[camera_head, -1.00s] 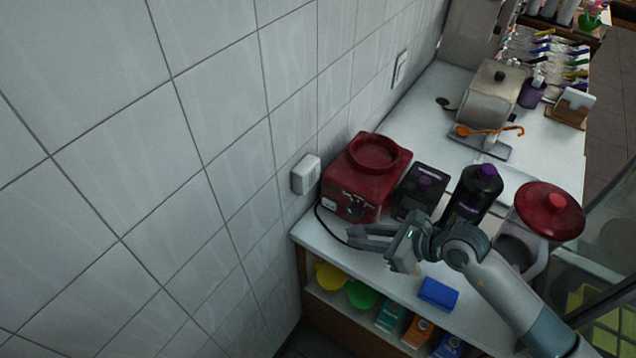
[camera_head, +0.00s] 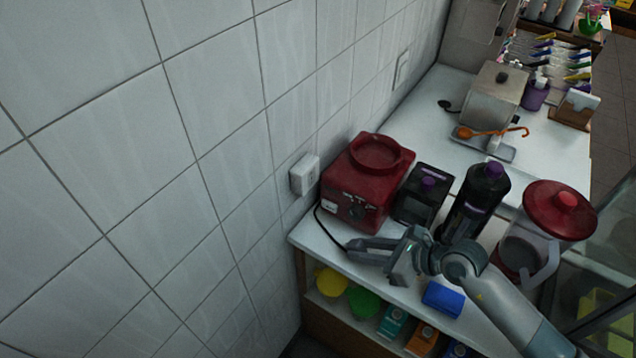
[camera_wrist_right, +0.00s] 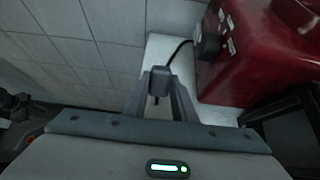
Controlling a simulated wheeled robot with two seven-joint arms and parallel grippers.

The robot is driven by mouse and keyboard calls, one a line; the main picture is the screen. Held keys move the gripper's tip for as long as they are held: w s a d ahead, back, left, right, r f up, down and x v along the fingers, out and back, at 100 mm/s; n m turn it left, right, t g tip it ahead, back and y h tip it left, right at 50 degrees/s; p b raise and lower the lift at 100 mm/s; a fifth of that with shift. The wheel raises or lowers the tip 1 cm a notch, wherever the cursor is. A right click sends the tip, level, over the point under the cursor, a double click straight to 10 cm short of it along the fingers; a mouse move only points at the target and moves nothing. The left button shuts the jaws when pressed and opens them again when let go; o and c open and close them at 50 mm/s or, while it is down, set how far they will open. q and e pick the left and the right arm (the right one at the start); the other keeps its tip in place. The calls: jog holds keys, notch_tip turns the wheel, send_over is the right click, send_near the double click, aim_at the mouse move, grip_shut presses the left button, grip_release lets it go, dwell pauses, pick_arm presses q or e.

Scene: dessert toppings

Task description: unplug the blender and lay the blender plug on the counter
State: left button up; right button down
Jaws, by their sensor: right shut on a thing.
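The red blender base (camera_head: 365,185) stands on the white counter (camera_head: 320,237) against the tiled wall. Its black cord (camera_head: 325,232) runs from its left side down to my right gripper (camera_head: 358,248). My right gripper is shut on the dark blender plug (camera_wrist_right: 160,82), which shows between the fingertips in the right wrist view. The plug is away from the white wall outlet (camera_head: 305,174) and low over the front part of the counter. I cannot tell whether it touches the counter. My left gripper is not in view.
A black grinder-like box (camera_head: 422,200), a dark bottle (camera_head: 478,200) and a lidded jug (camera_head: 540,230) stand right of the blender base. Below is a shelf with a yellow bowl (camera_head: 332,282) and a green bowl (camera_head: 363,300).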

jog(key=shift+f+b, duration=0.65)
jog(key=shift+f, duration=0.4)
jog(key=c, duration=1)
grip_release()
jog(key=shift+d+r, duration=0.1)
